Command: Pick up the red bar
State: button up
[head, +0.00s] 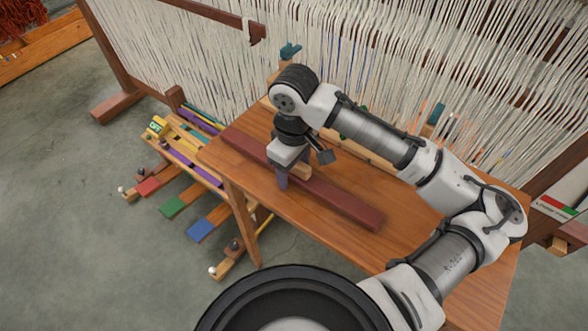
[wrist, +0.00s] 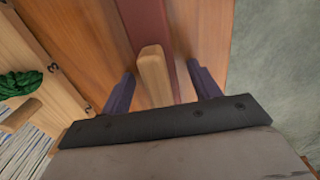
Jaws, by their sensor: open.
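The red bar (head: 345,204) is long and dark red and lies across the wooden tabletop. A pale wooden block (head: 301,171) shows at its middle, partly hidden by my gripper (head: 283,180). In the wrist view, the red bar (wrist: 148,18) runs down between the two dark fingers of my gripper (wrist: 160,70). The pale block (wrist: 153,75) stands up between the fingers, with visible space on both sides. My gripper is open, pointing down, one finger on each side of the bar. I cannot tell how far the fingertips are above the table.
The wooden table (head: 270,205) is clear in front of the bar. A loom with white threads (head: 380,50) stands behind. A low rack with coloured pieces (head: 185,150) is at the left.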

jog(key=c, duration=1.2)
jog(key=shift+r, duration=0.1)
jog(key=shift+c, duration=0.2)
